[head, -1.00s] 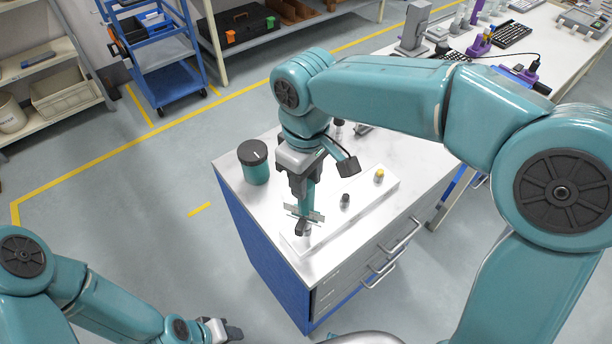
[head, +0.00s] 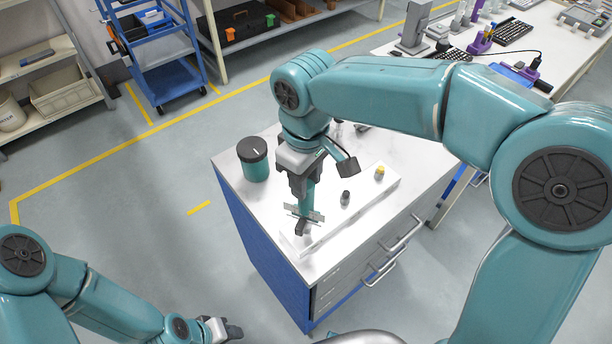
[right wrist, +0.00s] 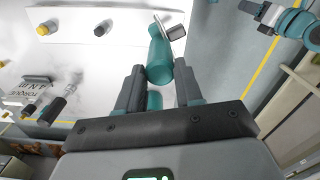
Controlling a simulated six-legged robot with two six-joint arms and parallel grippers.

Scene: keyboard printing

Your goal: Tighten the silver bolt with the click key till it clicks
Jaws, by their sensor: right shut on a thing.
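My right gripper (head: 304,184) is shut on the teal click key (head: 307,197), which stands roughly upright at the near left end of a white plate (head: 350,210). The key's teal handle (right wrist: 159,62) also shows between the jaws in the right wrist view. A grey crosspiece and a dark end piece show at the key's lower end. The silver bolt is not clearly seen; the key covers that spot, and I cannot tell how it sits on it. My left gripper (head: 224,331) is low at the bottom left, away from the cabinet; its jaws are too small to read.
A black bolt (head: 345,197) and a yellow bolt (head: 379,171) stand further along the plate. A teal can with a black lid (head: 253,160) stands at the cabinet's left edge. Dark tools (right wrist: 58,105) lie on the cabinet top (head: 233,183). The floor to the left is clear.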

